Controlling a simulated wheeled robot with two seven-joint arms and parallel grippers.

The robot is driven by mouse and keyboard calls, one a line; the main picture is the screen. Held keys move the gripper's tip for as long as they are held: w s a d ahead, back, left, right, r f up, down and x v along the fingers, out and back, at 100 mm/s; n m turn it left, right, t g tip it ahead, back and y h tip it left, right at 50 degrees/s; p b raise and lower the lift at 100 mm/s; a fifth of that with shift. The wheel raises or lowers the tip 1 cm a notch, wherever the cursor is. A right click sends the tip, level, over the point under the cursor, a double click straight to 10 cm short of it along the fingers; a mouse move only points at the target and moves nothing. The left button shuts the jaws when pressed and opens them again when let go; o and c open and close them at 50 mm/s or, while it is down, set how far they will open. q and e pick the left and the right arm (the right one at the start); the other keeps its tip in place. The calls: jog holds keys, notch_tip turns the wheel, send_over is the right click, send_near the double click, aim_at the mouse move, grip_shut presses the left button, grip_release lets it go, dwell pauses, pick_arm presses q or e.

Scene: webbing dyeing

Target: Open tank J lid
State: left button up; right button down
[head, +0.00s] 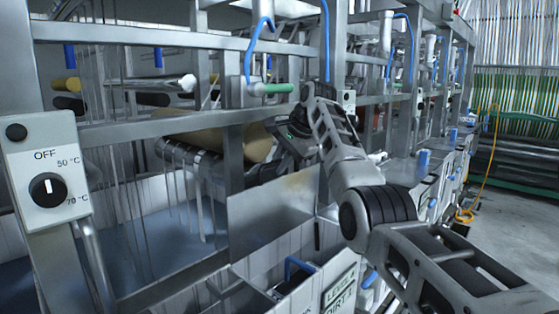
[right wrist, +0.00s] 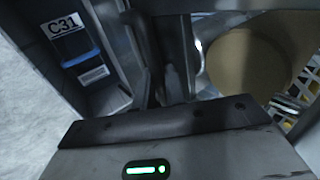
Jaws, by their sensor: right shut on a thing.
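My right arm comes in from the lower right in the head view. Its gripper (head: 284,146) is among the machine's steel frames, near the tan roll. In the right wrist view the gripper (right wrist: 165,88) is shut on a narrow grey metal part, apparently of the tank J lid; its outline is mostly hidden. No letter J is readable. A flat steel panel (head: 270,208) stands below the gripper in the head view; I cannot tell whether it belongs to the lid. My left gripper is not in view.
A control box (head: 47,172) with a dial is at the left. A tan roll (head: 225,140) lies behind the frame bars. A C31 label (right wrist: 62,24) is on a panel in the right wrist view.

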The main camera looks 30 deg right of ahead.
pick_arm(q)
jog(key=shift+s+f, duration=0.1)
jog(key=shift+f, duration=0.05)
pick_arm(e)
jog(key=shift+s+f, duration=0.1)
jog(key=shift+f, duration=0.2)
jog(key=c, duration=1.5)
grip_release()
jog(key=shift+c, duration=0.2)
jog(key=shift+r, duration=0.1)
jog(key=shift+s+r, duration=0.15)
jog(key=shift+r, duration=0.3)
pick_arm(q)
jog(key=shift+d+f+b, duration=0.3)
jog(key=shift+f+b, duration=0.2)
jog(key=shift+b, duration=0.7)
pick_arm(e)
jog(key=v, duration=1.5)
